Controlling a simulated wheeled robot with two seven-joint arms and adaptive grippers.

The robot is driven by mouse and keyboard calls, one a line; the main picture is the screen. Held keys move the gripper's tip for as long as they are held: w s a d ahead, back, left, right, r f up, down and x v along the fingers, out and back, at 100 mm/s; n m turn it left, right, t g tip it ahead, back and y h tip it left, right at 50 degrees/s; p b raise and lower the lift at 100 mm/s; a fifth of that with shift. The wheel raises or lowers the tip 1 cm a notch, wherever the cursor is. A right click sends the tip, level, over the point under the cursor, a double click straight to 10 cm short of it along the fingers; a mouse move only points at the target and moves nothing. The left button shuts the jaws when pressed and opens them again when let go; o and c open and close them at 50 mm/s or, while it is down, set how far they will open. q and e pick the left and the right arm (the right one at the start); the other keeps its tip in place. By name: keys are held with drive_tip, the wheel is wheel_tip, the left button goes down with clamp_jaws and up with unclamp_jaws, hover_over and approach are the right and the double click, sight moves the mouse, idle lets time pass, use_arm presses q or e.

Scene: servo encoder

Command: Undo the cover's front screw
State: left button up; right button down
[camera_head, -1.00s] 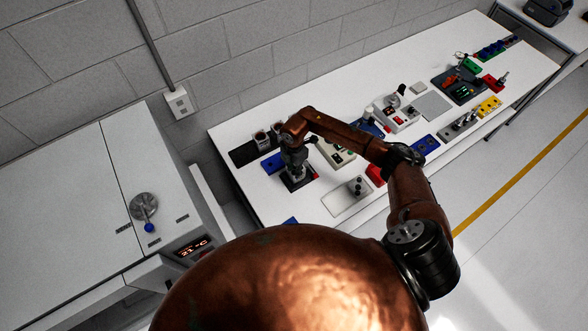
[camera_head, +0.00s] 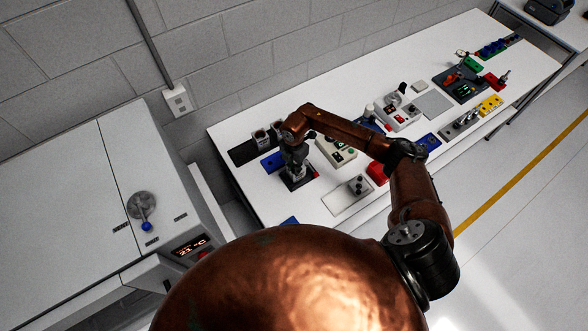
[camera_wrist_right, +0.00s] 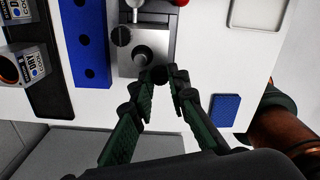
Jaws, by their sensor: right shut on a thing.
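In the right wrist view, a grey metal housing with a flat cover (camera_wrist_right: 141,66) stands at the top middle, with a round boss (camera_wrist_right: 142,57) in its face. A dark slotted screw head (camera_wrist_right: 121,36) sits at the cover's far left corner. My right gripper (camera_wrist_right: 161,76) is shut on a second dark round screw head (camera_wrist_right: 160,74) at the cover's near right corner; the fingertips partly hide it. In the head view, my right gripper (camera_head: 295,168) points down at the housing, whose dark base (camera_head: 298,183) shows below it. My left gripper is not in view.
A blue strip with holes (camera_wrist_right: 88,45) lies left of the housing, beside a dark rack with labelled cans (camera_wrist_right: 22,62). A blue pad (camera_wrist_right: 225,109) lies to the right. In the head view, a pale tray (camera_head: 340,203) and several devices stand farther right along the bench.

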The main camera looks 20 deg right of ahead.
drive_tip(key=n+b, duration=0.8)
drive_tip(key=n, duration=0.1)
drive_tip(key=shift+f, duration=0.2)
drive_tip(key=n+b, duration=0.2)
drive_tip(key=shift+n, duration=0.3)
drive_tip(key=shift+r+n+b, duration=0.15)
drive_tip(key=shift+n+b, duration=1.05)
drive_tip(key=shift+b, duration=0.05)
drive_tip(key=c, duration=1.8)
unclamp_jaws()
drive_tip(key=shift+c, duration=0.2)
drive_tip(key=shift+r, duration=0.15)
wheel_tip(320, 180, up, 12)
